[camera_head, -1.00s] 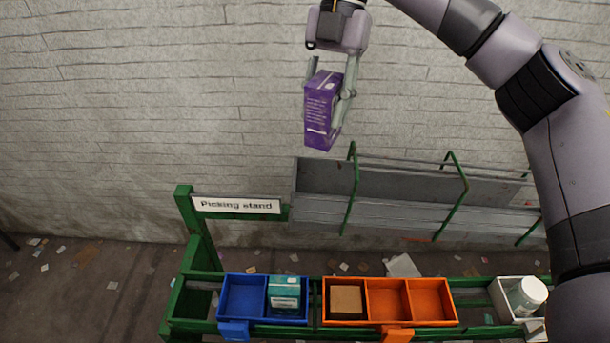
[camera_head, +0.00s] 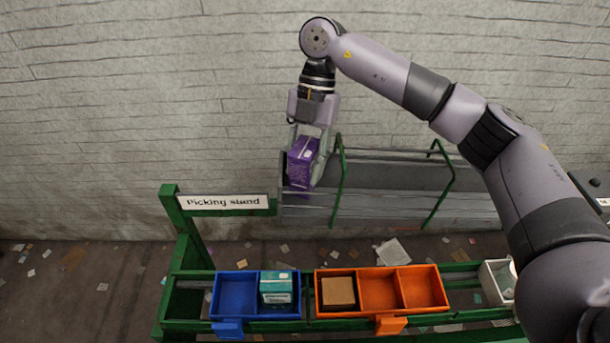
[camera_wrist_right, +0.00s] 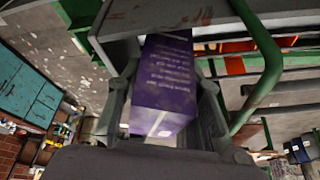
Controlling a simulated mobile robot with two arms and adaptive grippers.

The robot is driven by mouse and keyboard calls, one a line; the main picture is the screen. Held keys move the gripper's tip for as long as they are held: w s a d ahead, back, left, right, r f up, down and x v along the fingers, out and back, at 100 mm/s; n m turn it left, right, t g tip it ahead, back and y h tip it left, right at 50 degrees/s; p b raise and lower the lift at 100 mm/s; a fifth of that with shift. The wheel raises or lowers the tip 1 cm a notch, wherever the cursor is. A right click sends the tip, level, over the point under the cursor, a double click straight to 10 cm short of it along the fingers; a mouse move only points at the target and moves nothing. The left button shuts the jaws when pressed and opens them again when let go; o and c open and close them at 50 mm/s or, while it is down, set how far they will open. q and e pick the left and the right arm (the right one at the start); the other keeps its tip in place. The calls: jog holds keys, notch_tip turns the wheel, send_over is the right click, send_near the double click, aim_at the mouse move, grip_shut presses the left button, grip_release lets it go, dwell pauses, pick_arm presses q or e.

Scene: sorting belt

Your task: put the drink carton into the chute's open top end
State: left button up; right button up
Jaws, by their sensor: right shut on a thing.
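The purple drink carton (camera_head: 301,163) is upright in my right gripper (camera_head: 311,160), whose fingers are shut on its sides. The carton is at the left, open end of the grey chute (camera_head: 390,180). In the right wrist view the carton (camera_wrist_right: 165,85) sits between the two fingers of the gripper (camera_wrist_right: 168,105), with the chute's grey wall (camera_wrist_right: 150,15) right beside it. I cannot tell whether the carton touches the chute floor. My left gripper is not in view.
Green hoops (camera_head: 340,180) cross over the chute. Below stand a blue bin (camera_head: 236,296) with a teal box (camera_head: 276,287), an orange bin (camera_head: 424,288) with a brown box (camera_head: 338,291), and a white bin (camera_head: 493,283). A "Picking stand" sign (camera_head: 226,202) stands at left.

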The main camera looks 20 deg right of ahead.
aim_at(305, 181)
notch_tip(305, 181, down, 4)
jog(key=shift+f+p, duration=0.25)
jog(key=shift+p, duration=0.2)
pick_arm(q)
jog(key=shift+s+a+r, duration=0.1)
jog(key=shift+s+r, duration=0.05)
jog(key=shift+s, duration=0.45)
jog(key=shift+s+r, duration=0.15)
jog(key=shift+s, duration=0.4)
pick_arm(e)
jog(key=o, duration=0.4)
jog(key=shift+f, duration=0.1)
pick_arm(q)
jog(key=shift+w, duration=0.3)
pick_arm(e)
jog(key=shift+o, duration=0.6)
